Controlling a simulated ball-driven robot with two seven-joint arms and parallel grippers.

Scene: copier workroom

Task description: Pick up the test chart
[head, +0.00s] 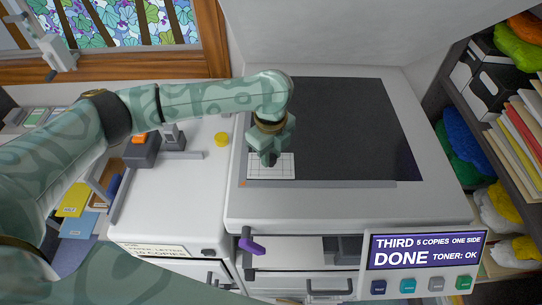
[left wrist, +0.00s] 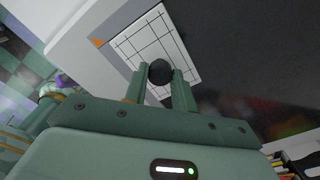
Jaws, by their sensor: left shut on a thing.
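The test chart (head: 284,169) is a white card with a black line grid. It lies at the near left corner of the dark copier glass (head: 350,125). My left gripper (head: 268,158) reaches down over the chart's far edge in the head view. In the left wrist view the gripper (left wrist: 159,82) is shut on a round black knob (left wrist: 160,70) on the chart (left wrist: 133,46). The chart looks flat on the glass; I cannot tell whether there is a gap under it. The gripper hides part of the chart. My right gripper is not in view.
An orange corner mark (head: 242,184) is beside the chart. The copier's display panel (head: 425,250) reads "DONE". A purple handle (head: 252,245) sticks out at the copier's front. A yellow disc (head: 222,139) lies on the white counter. Shelves with folders (head: 527,125) stand right.

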